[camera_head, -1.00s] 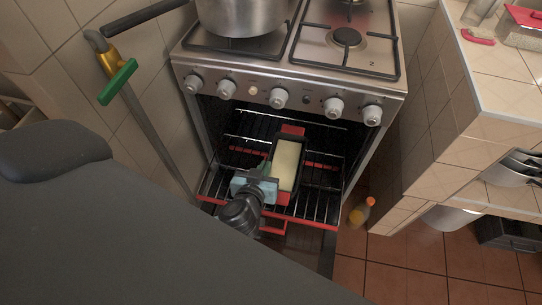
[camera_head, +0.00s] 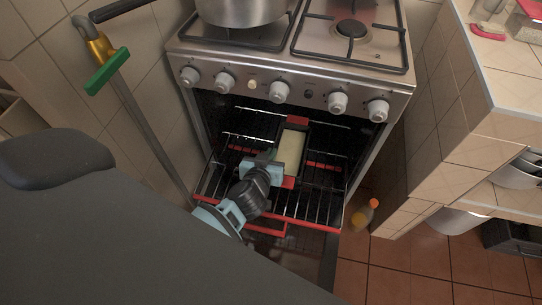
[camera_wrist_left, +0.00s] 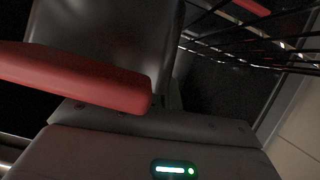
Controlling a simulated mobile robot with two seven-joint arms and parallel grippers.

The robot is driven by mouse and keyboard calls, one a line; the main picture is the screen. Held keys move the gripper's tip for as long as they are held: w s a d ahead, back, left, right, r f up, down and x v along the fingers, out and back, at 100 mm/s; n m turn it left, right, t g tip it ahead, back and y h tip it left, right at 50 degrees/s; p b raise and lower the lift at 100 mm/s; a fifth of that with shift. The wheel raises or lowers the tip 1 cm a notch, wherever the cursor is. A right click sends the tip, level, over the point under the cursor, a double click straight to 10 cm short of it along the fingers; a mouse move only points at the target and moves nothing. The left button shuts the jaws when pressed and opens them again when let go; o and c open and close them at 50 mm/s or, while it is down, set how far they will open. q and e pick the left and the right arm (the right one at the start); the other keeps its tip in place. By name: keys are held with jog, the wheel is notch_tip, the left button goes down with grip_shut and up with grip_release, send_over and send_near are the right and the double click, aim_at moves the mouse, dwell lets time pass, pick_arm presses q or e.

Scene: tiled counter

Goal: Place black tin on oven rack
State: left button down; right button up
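The black tin (camera_head: 304,150) is long and narrow, has red end handles and holds a cream filling. In the head view it is inside the open oven, over the oven rack (camera_head: 325,190). I cannot tell whether its base touches the wires. My left gripper (camera_head: 273,157) is at the tin's left long side and appears shut on it; the fingertips are largely hidden. In the left wrist view the tin's dark wall (camera_wrist_left: 105,40) and a red handle (camera_wrist_left: 80,80) are close in front of the gripper. My right gripper is not in view.
The stove (camera_head: 290,70) has a metal pot (camera_head: 240,10) on top. A red-edged lower rack or door part (camera_head: 270,226) sticks out in front. A bottle with an orange cap (camera_head: 364,215) stands on the floor right of the oven. A tiled counter (camera_head: 490,90) is at the right.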

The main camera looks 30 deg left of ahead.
pick_arm(q)
jog(key=shift+w+r, duration=0.1)
jog(key=shift+w, duration=0.05)
jog(key=c, duration=1.7)
grip_release()
jog(key=shift+f, duration=0.2)
jog(key=shift+s+r, duration=0.2)
jog(key=shift+s, duration=0.15)
jog(key=shift+p+v, duration=1.55)
jog(key=shift+v, duration=4.2)
jog(key=shift+r, duration=0.1)
